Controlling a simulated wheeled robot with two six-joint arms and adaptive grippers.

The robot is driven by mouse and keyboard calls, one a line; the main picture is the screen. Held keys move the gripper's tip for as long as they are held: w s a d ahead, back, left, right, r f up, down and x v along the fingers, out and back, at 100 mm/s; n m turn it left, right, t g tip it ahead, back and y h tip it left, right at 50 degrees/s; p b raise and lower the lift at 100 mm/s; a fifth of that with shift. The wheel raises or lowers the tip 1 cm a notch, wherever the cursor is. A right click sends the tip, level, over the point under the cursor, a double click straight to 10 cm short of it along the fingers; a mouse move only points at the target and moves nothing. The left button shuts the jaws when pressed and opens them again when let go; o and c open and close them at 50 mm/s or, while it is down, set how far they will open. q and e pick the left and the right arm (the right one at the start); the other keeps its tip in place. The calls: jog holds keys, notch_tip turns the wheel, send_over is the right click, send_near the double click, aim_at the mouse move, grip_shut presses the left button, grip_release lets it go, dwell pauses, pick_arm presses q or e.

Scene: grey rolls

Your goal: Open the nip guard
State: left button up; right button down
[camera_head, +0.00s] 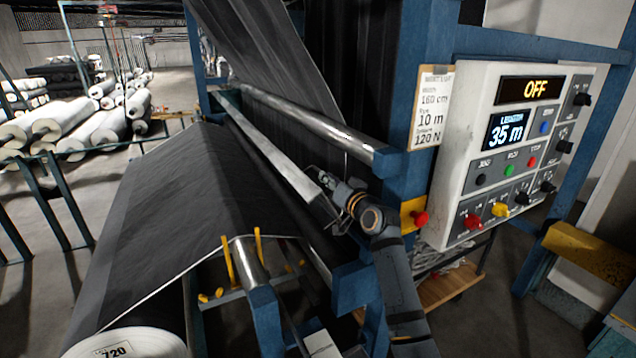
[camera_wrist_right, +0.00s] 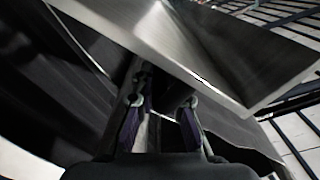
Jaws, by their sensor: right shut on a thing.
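The nip guard is a long bright metal plate (camera_head: 272,152) that slants along the machine beside the steel roller (camera_head: 300,118). My right gripper (camera_head: 326,190) is at the near end of the guard. In the right wrist view the plate (camera_wrist_right: 205,50) fills the upper part, and the fingers of my right gripper (camera_wrist_right: 160,115) reach under its edge. The right gripper is shut on the guard's near edge part; the exact contact is partly hidden. My left gripper is not in view.
Dark fabric (camera_head: 170,190) runs over the machine to a white-cored roll (camera_head: 125,343) at the front. A control panel (camera_head: 470,150) reading OFF and 35 m stands right of my arm. A red button (camera_head: 420,218) on a yellow box is close to my right wrist.

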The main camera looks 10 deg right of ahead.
jog(key=shift+w+d+r+m, duration=0.25)
jog(key=shift+d+m, duration=0.25)
jog(key=shift+d, duration=0.2)
jog(key=shift+w+d+r+m, duration=0.1)
jog(key=shift+w+d+m, duration=0.1)
jog(key=shift+d+m, duration=0.4)
jog(key=shift+d, duration=0.1)
jog(key=c, duration=1.7)
grip_release()
jog(key=shift+c, duration=0.2)
jog(key=o, duration=0.4)
jog(key=shift+w+d+f, duration=0.15)
jog(key=shift+f, duration=0.05)
